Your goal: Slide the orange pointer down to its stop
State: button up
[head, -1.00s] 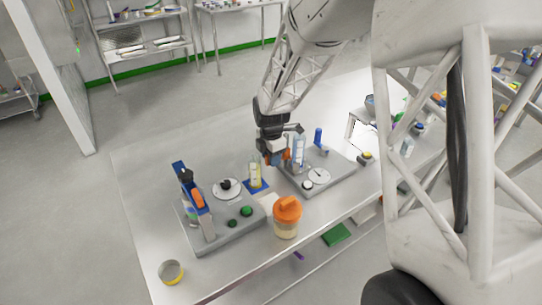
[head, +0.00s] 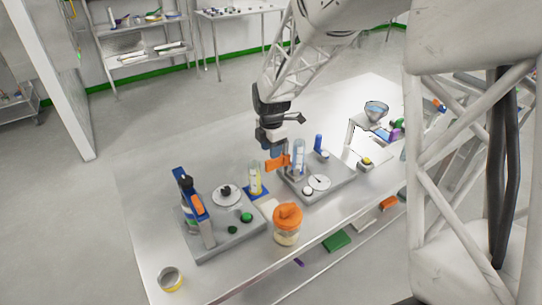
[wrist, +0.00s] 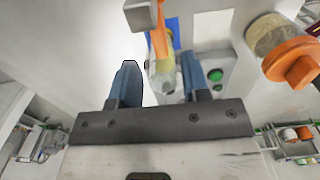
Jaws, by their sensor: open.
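The orange pointer (head: 277,162) is a flat piece that juts left from the clear upright column (head: 299,156) on the right grey base. In the wrist view, an orange strip (wrist: 158,30), apparently this pointer, shows at the top centre between the finger lines. My gripper (head: 274,149) is close behind and above the pointer in the head view. Its blue fingers (wrist: 160,80) are apart, with nothing clasped between them. Whether a finger touches the pointer is not clear. The pointer's stop cannot be made out.
The right grey base (head: 340,183) also bears a dial and a blue post. A yellow-filled cylinder (head: 255,178) stands nearby on a blue mat. The left grey base (head: 215,239) has a blue post and green knobs. An orange-lidded jar (head: 287,226) stands in front.

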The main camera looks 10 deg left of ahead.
jog(key=shift+r, duration=0.75)
jog(key=c, duration=0.5)
jog(key=shift+r, duration=0.15)
jog(key=shift+c, duration=1.1)
jog(key=shift+r+m, duration=0.15)
jog(key=shift+m, duration=0.35)
grip_shut()
notch_tip(320, 180, up, 2)
jog(key=m, duration=0.4)
jog(key=shift+r, duration=0.15)
notch_tip(320, 180, up, 7)
jog(key=m, duration=1.3)
